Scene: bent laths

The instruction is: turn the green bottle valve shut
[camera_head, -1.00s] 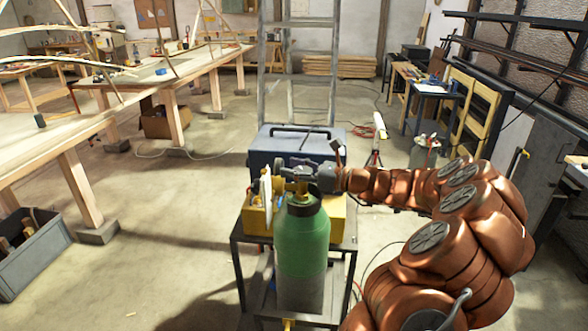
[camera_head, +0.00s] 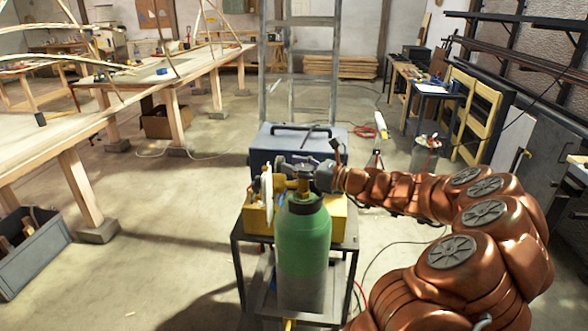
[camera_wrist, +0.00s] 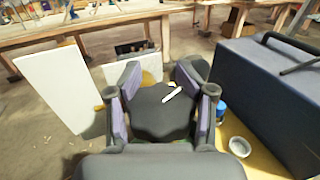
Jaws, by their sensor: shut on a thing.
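The green bottle (camera_head: 302,240) stands upright at the front of a dark metal cart, green above and grey towards its foot. Its brass valve (camera_head: 305,186) sits on top, partly covered by my gripper (camera_head: 303,165). In the wrist view my gripper (camera_wrist: 160,92) has its two purple-padded fingers on either side of a dark round valve knob (camera_wrist: 160,118) with a white mark. The fingers are closed on the knob. The bottle's body is mostly hidden below the gripper in the wrist view.
A blue case (camera_head: 283,140) stands close behind the valve; it also shows at right in the wrist view (camera_wrist: 262,95). A yellow box (camera_head: 257,222) and a thin white panel (camera_wrist: 50,90) are beside the valve. Open floor lies left of the cart (camera_head: 240,262).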

